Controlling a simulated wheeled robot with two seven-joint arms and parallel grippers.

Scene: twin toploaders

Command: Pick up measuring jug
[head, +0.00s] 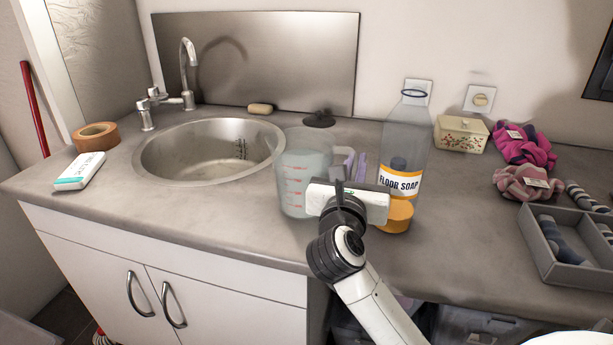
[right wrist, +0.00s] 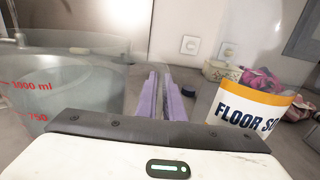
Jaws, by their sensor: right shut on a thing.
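The measuring jug (head: 303,180) is clear, with red markings and a pale, bluish lower part. It is upright at the front of the counter, right of the sink; I cannot tell whether its base touches the counter. It fills the left of the right wrist view (right wrist: 65,100). My right gripper (head: 355,166) has purple fingers, which also show in the right wrist view (right wrist: 163,95). It is shut on the jug at its handle side, right of the jug's body. The gripper body hides part of the handle. My left gripper is not in view.
The sink (head: 205,150) is left. A grey tray (head: 570,262), scrunched pink cloths (head: 524,146) and a floral box (head: 461,134) are right. Front right counter is clear.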

